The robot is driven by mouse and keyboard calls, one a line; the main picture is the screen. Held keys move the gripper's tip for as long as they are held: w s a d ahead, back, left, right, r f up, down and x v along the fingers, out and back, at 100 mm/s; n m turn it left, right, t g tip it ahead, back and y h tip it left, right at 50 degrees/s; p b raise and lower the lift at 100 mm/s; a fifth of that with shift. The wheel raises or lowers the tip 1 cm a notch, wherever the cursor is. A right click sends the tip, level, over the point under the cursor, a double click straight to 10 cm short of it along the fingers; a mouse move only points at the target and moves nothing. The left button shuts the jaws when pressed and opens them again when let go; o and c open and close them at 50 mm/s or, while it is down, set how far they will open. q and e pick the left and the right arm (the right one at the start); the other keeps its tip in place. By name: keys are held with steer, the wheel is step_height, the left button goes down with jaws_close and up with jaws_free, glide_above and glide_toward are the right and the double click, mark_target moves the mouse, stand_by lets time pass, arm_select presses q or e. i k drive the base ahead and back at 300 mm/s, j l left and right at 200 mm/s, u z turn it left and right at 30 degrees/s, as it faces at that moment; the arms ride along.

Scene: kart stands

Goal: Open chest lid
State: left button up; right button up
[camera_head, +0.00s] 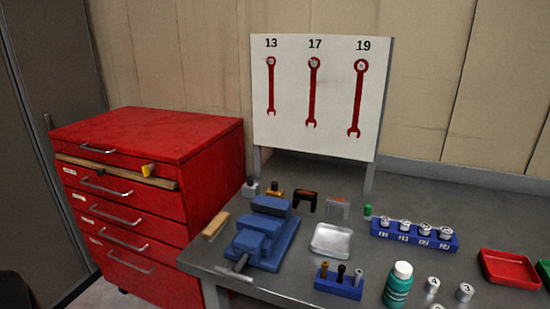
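A red tool chest (150,200) with several drawers stands on the left, beside the workbench. Its flat red top, the lid (150,136), looks closed, with a silver handle (97,149) on the front just below its edge. Below that handle a brownish strip (115,172) runs across the front, with a small yellow item (148,170) at its right part. The drawers below have silver handles and look shut. Neither of my grippers is in view.
The grey workbench (300,280) holds a blue vise (262,235), a silver tray (332,240), a blue socket rack (413,236), a green bottle (398,284) and a red tray (510,268). A white board (290,100) with red wrenches stands behind. Dark lockers (35,130) stand at far left.

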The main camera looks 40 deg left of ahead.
mark_target(164, 136)
steer(key=u, duration=2.15)
steer(key=i+j, duration=1.45)
steer(key=j, duration=0.25)
